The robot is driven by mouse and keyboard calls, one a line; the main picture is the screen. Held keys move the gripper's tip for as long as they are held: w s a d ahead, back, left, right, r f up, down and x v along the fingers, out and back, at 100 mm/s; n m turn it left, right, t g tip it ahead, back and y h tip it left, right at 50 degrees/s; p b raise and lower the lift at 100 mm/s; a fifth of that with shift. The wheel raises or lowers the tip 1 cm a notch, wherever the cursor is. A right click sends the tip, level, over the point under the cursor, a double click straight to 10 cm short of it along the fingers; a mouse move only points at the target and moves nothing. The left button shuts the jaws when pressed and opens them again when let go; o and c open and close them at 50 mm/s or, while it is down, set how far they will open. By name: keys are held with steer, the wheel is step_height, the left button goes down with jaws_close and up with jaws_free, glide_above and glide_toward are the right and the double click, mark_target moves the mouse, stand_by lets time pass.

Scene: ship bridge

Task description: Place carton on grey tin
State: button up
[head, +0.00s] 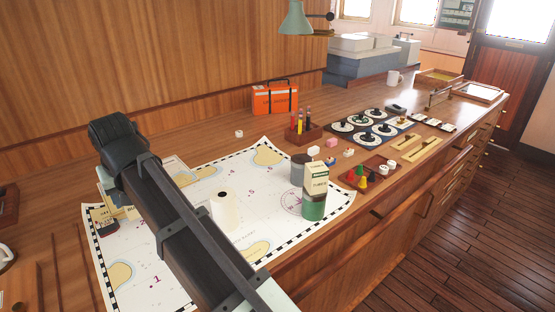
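The carton (315,195) is a tall box, cream at the top and green below. It stands upright on the sea chart near the counter's front edge. The grey tin (299,168) is a dark grey cylinder just behind and left of the carton, which partly hides it. My arm crosses the lower left of the view, well left of both. I cannot make out my gripper's fingers; the arm hides that area. Nothing is seen touching the carton from above.
The sea chart (262,187) covers the near counter. A cream roll (223,212) stands on it, left of the carton. Colored cones (362,181) stand on a tray to the right. Behind are a rack of tubes (303,132), an orange case (275,99) and dial plates (361,121).

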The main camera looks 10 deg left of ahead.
steer(key=w+d+r+m+h, duration=0.1)
steer(key=w+d+r+m, duration=0.15)
steer(key=w+d, duration=1.15)
steer(key=w+d+r+m, duration=0.1)
steer(key=w+d+r, duration=0.3)
steer(key=w+d, duration=0.95)
steer(key=t, duration=0.1)
glide_above(301, 157)
steer(key=shift+m, duration=0.45)
steer(key=shift+s+f, duration=0.15)
steer(key=shift+f, duration=4)
steer(key=shift+f, duration=0.1)
steer(key=o, duration=1.1)
steer(key=v, duration=1.2)
steer(key=shift+a, duration=0.25)
